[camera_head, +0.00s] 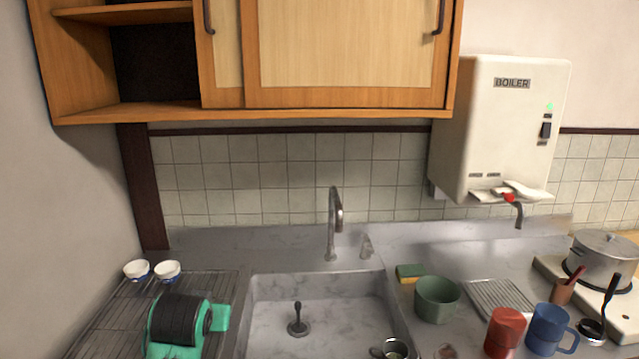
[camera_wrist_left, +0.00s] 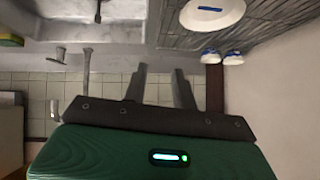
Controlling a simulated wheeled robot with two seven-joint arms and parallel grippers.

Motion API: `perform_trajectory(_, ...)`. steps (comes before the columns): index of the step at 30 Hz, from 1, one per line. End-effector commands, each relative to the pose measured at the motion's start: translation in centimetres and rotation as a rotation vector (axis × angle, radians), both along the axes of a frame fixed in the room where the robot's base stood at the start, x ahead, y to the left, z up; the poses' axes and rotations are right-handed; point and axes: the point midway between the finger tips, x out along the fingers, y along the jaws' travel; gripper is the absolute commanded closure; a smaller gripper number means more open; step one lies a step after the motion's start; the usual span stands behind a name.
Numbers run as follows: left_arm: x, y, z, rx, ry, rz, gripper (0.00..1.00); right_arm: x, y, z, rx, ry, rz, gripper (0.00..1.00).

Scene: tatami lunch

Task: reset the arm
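My left gripper shows in the left wrist view (camera_wrist_left: 158,78), with its two dark fingers spread apart and nothing between them. In the head view, the green and black part of my left arm is over the dish rack at the lower left; the fingers cannot be made out there. My right gripper and arm are not in view.
Two white-and-blue cups (camera_head: 137,269) stand on the ribbed rack (camera_head: 100,320). A white dish (camera_wrist_left: 212,14) lies near my left gripper. Right of the sink (camera_head: 345,285) are a green bowl (camera_head: 437,299), a red cup (camera_head: 504,333) and a blue mug (camera_head: 547,328).

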Motion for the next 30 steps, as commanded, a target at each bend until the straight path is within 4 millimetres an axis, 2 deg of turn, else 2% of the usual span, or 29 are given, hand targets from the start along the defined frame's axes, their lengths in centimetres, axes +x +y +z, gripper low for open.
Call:
perform_trajectory(1,-1.6,0.2,-2.5,0.0,0.035,-0.007,0.72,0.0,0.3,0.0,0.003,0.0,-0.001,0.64)
perform_trajectory(6,-6.6,0.5,-8.9,-0.002,0.131,-0.033,0.72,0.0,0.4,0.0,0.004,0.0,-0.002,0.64)
perform_trajectory(11,-12.1,0.6,-13.9,-0.007,0.223,-0.059,0.72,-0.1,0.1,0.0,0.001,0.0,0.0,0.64)
perform_trajectory(15,-17.2,0.7,-17.5,-0.014,0.301,-0.083,0.72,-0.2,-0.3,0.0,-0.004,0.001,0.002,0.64)
perform_trajectory(21,-24.7,0.7,-21.1,-0.027,0.41,-0.119,0.72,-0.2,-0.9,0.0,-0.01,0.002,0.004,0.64)
perform_trajectory(24,-27.6,0.6,-22.0,-0.034,0.45,-0.133,0.72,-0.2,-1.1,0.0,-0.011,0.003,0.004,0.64)
perform_trajectory(30,-32.1,0.5,-23.1,-0.046,0.513,-0.155,0.72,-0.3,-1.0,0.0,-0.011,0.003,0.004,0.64)
